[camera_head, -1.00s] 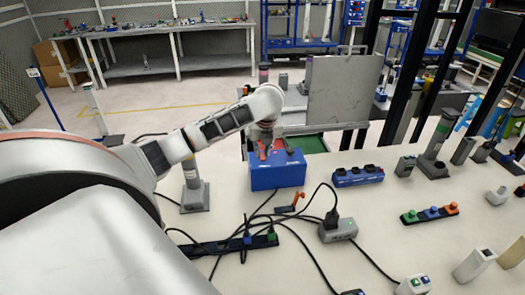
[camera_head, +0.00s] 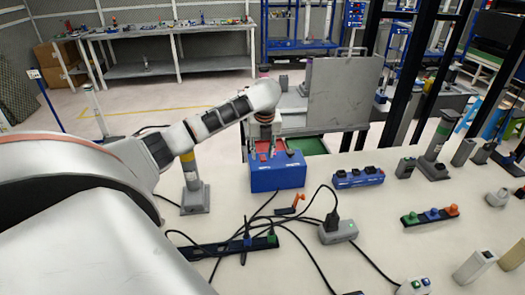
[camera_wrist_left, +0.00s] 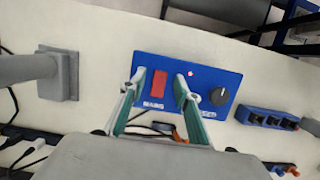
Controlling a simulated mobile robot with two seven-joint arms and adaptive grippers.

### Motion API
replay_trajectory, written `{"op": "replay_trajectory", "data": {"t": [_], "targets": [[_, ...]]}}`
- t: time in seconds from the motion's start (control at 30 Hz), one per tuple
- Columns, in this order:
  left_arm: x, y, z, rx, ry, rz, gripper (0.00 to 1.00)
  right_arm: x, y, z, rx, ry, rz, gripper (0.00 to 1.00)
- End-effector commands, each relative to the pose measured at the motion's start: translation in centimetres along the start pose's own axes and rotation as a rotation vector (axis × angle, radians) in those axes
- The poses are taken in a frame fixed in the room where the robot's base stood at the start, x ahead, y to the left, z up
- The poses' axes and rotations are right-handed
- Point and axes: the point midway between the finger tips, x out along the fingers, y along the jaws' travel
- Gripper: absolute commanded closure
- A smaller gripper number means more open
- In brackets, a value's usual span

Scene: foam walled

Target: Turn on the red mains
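The blue box (camera_head: 278,180) stands on the white table in the head view, and its top panel (camera_wrist_left: 215,115) fills the middle of the left wrist view. A red rocker switch (camera_wrist_left: 158,84) sits on the panel's left half above a label reading MAINS. A black knob (camera_wrist_left: 219,96) is on the right half, with a small red light (camera_wrist_left: 190,73) between them. My left gripper (camera_head: 266,150) is over the box. In the wrist view its two green-padded fingers (camera_wrist_left: 160,76) are apart, one on each side of the switch, with nothing held. Contact with the panel cannot be told. My right gripper is not in view.
A grey post on a base (camera_head: 195,195) stands left of the box. A blue socket block (camera_head: 358,178) is to its right. A black power strip (camera_head: 230,246), a grey adapter (camera_head: 338,231) and loose cables lie in front. A grey panel (camera_head: 343,92) stands behind.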

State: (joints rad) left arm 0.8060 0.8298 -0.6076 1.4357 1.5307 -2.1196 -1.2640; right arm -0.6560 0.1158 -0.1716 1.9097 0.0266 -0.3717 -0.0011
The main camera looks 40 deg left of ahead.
Motion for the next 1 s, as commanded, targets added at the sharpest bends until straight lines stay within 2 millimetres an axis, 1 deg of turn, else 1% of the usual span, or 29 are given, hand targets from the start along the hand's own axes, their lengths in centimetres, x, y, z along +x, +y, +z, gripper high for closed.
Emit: {"op": "replay_trajectory", "data": {"t": [0.03,0.17,0.27,0.5,0.6,0.8,1.0], "targets": [[-0.1,0.0,0.0,0.000,-0.001,-0.001,0.68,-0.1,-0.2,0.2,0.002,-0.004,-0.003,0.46],[-1.2,-0.1,0.1,0.000,-0.002,-0.002,0.68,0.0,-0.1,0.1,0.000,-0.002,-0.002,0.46],[-2.9,0.0,0.2,0.001,-0.005,-0.003,0.68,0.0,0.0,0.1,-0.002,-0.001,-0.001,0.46],[-7.9,-0.1,0.2,0.001,-0.005,-0.003,0.68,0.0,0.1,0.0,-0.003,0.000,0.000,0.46],[-9.7,0.0,0.2,0.000,-0.005,-0.002,0.68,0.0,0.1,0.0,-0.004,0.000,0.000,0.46],[-11.6,0.0,0.1,0.000,-0.001,-0.001,0.68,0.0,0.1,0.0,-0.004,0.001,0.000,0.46],[-12.0,0.0,0.0,0.000,0.001,0.000,0.68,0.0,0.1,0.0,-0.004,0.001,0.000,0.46]]}}
